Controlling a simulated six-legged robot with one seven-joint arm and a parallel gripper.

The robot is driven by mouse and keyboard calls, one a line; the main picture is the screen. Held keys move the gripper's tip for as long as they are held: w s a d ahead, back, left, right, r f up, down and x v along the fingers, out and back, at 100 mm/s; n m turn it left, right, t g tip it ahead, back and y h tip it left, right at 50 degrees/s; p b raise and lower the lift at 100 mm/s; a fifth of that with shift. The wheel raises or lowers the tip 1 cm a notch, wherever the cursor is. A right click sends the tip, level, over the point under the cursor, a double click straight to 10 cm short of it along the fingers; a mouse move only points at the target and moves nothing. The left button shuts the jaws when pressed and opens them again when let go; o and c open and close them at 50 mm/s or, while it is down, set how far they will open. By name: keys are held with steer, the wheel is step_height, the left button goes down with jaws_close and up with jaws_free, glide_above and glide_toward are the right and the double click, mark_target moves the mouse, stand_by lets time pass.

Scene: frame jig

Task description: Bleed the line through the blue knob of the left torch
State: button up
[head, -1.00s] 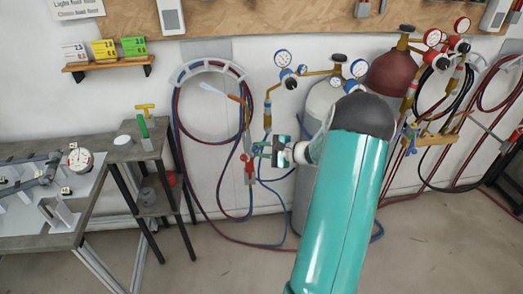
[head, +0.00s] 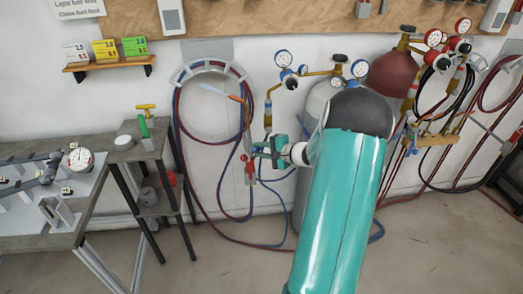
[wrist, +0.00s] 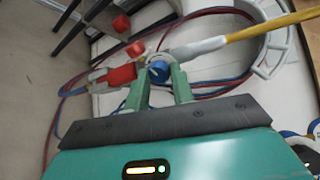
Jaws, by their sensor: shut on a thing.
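A red knob (wrist: 136,49) and a red part (wrist: 122,74) are close beside the fingers. My gripper (head: 260,148) is shut on the blue knob, which also shows its light pointer mark.
A hose hanger (head: 208,70) is on the wall behind the torch. A grey cylinder (head: 322,100) and a dark red cylinder (head: 392,75) with gauges stand to the right. A small side table (head: 138,152) and a workbench (head: 40,235) are at left.

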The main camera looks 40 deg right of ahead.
steer(key=o, duration=1)
steer(key=v, duration=1.3)
steer(key=shift+s+r, duration=0.25)
steer(key=shift+s, duration=0.05)
steer(key=shift+d, duration=0.1)
steer(key=w+a+r+n+g+y, duration=0.1)
steer(key=a+r+n+g, duration=0.35)
steer(key=a, duration=0.85)
steer(key=w+a+r+n+g+y, duration=0.1)
steer(key=a+r+n+g, duration=0.3)
steer(key=a, duration=0.9)
steer(key=s+a+r+n+h, duration=0.2)
steer(key=s+a+n+h, duration=0.1)
steer(key=s+a+n, duration=0.2)
steer(key=s+a+r+n+h, duration=0.2)
steer(key=s+a+n, duration=0.2)
steer(key=s+a, duration=0.3)
steer(key=shift+a+r+n+h, duration=0.3)
steer(key=shift+a+n+h, duration=0.1)
steer(key=shift+a, duration=0.8)
